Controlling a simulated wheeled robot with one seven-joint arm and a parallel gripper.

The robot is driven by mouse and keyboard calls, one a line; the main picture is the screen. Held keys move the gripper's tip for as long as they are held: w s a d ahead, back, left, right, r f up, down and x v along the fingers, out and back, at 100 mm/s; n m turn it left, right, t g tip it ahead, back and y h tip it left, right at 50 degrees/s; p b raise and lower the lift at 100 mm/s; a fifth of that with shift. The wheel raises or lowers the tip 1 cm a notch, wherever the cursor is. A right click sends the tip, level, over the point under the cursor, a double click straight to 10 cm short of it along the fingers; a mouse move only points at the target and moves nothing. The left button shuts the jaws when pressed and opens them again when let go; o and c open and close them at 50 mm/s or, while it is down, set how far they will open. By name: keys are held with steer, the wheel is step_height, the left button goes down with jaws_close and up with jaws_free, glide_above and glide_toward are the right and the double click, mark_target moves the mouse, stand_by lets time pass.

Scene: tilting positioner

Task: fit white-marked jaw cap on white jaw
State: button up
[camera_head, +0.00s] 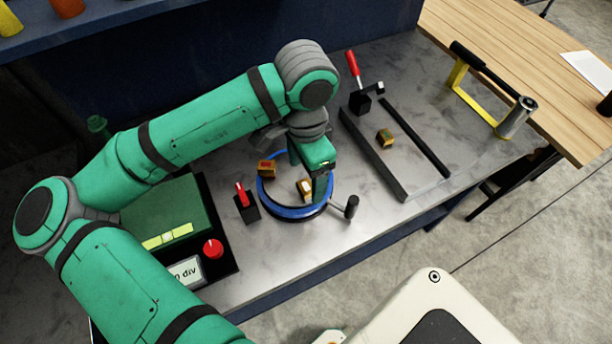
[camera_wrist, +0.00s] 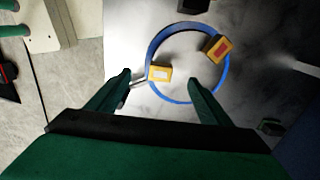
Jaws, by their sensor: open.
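A blue ring (camera_head: 292,213) of the positioner stands on the grey bench; it also shows in the wrist view (camera_wrist: 153,96). On its left side in the head view is a yellow-brown block with a red mark (camera_head: 267,168), also in the wrist view (camera_wrist: 218,47). A similar block with a white mark (camera_head: 304,187) is at the ring's right part; the wrist view (camera_wrist: 159,73) shows its pale top. I cannot tell whether this is the cap, the jaw or both. My gripper (camera_head: 314,188) is open above it, with the white-marked block between the fingertips (camera_wrist: 160,78) in the wrist view.
Another yellow-brown block (camera_head: 385,137) lies between two dark rails (camera_head: 372,150); its mark is unclear. A red-handled clamp (camera_head: 355,80) stands behind. A red lever (camera_head: 241,195) and a black-knobbed handle (camera_head: 351,206) flank the ring. A green control box (camera_head: 165,215) stands left.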

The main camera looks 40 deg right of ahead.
steer(key=shift+r, duration=1.65)
